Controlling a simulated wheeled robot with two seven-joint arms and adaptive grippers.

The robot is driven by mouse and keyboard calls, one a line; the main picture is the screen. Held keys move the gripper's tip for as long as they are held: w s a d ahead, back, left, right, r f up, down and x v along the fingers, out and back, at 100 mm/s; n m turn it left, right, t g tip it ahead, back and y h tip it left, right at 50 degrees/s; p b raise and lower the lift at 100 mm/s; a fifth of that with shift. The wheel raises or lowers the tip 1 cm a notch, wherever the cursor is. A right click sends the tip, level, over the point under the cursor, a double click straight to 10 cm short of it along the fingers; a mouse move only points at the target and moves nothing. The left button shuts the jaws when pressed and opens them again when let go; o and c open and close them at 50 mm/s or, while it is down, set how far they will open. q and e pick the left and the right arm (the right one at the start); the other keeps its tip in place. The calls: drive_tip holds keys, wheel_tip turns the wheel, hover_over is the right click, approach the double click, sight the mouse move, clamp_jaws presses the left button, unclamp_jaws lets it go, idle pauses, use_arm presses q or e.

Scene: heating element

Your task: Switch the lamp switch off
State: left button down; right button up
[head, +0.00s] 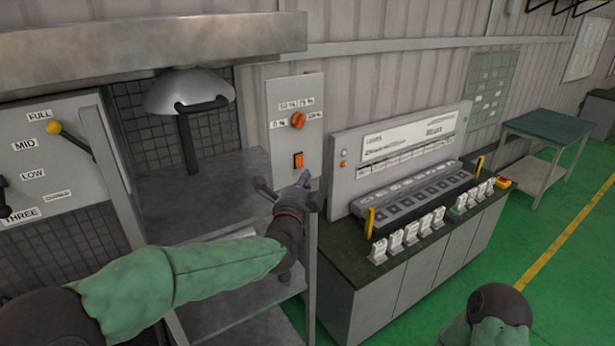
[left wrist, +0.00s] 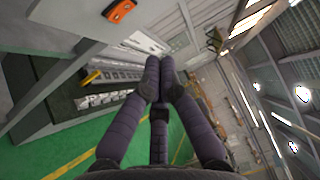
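The control panel (head: 283,140) has an orange rocker switch (head: 298,160) low on it and an orange rotary knob (head: 297,120) above. The silver dome lamp (head: 187,92) hangs to the left over a grey shelf. My left gripper (head: 305,182) is just below the rocker switch, with no clear contact. In the left wrist view its two dark fingers (left wrist: 160,66) are together at the tips with nothing between them. An orange control (left wrist: 120,11) shows at the top there; I cannot tell which one. My right gripper is out of view.
A control desk (head: 410,205) with several white switches stands right of the panel. A lever board (head: 40,165) with a yellow knob is at the far left. A green-topped table (head: 548,125) stands at the back right. The green floor on the right is clear.

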use_arm(q)
drive_tip(key=shift+s+a, duration=0.3)
drive_tip(key=shift+s, duration=0.65)
